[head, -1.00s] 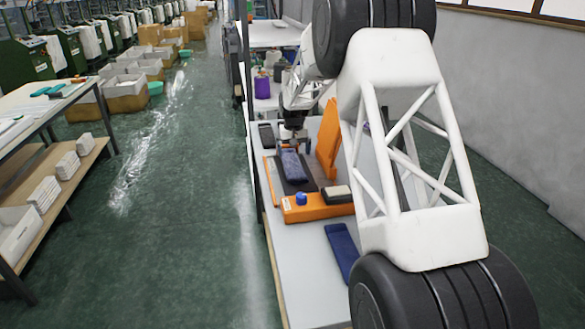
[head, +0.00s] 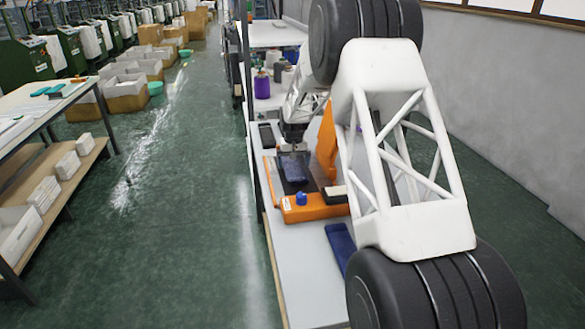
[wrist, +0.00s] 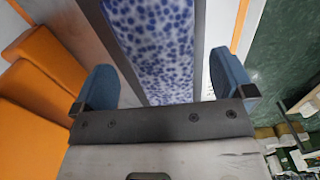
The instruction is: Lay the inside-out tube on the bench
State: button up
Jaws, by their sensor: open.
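A blue fabric tube (head: 293,168) lies flat and lengthwise on the dark plate of an orange device on the bench (head: 310,270). In the wrist view the tube (wrist: 152,35) is pale with dense blue spots. My gripper (wrist: 163,88) is open, its two blue-grey fingers on either side of the tube, with nothing visibly held. In the head view my gripper (head: 293,147) is small at the far end of the tube. I cannot tell whether the fingers touch the tube or the plate.
The orange device (head: 316,210) has a blue knob (head: 301,198) at its near end and an upright orange panel (head: 326,140) on the right. A dark blue flat piece (head: 340,243) lies on the near bench. The bench's near left part is bare.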

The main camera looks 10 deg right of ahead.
aim_at(294, 168)
jog(key=shift+f, duration=1.1)
jog(key=shift+c, duration=0.2)
jog(key=c, duration=0.9)
jog(key=shift+r, duration=5)
